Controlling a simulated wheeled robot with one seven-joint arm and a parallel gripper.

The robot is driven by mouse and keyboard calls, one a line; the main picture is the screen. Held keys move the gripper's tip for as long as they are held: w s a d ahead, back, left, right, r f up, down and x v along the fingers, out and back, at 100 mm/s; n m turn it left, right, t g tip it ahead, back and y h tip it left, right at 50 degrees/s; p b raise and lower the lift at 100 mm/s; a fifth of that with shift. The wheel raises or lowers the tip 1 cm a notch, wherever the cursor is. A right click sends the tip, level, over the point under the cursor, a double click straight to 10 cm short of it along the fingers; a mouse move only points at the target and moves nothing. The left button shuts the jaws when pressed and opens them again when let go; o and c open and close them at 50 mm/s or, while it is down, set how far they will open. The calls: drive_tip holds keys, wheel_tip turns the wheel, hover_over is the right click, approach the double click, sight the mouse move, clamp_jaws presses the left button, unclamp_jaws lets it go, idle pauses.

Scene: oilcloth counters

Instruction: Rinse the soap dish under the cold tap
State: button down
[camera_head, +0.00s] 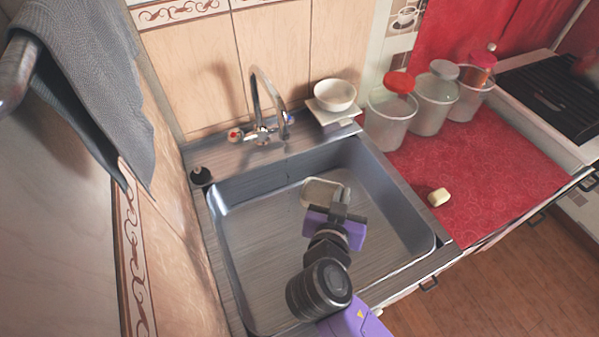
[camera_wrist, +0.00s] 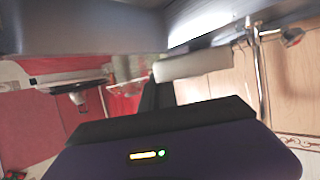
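The soap dish (camera_head: 321,192) is a pale, shallow, rounded rectangle over the back part of the metal sink. My gripper (camera_head: 340,202) is at its right edge, with dark fingers closed on that edge. In the wrist view the dish (camera_wrist: 192,64) shows edge-on as a pale slab at the fingertips. The tap (camera_head: 257,88) stands behind the sink, with a red-marked handle (camera_head: 235,135) on the left and a blue-marked handle (camera_head: 288,118) on the right. The dish is in front of and right of the tap. No water shows.
The sink (camera_head: 260,260) has raised walls around my gripper. A white bowl (camera_head: 334,93) sits on a stand behind it. A yellowish soap bar (camera_head: 438,197) and several lidded jars (camera_head: 390,112) stand on the red counter (camera_head: 480,165). A black plug (camera_head: 201,176) lies at the left rim.

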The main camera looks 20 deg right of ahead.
idle(0.3)
drive_tip(key=s+r+p, duration=0.2)
drive_tip(key=s+r, duration=0.2)
drive_tip(key=s, duration=0.1)
drive_tip(key=shift+d+p, duration=0.25)
drive_tip(key=shift+p, duration=0.1)
drive_tip(key=shift+w, duration=0.1)
idle(0.8)
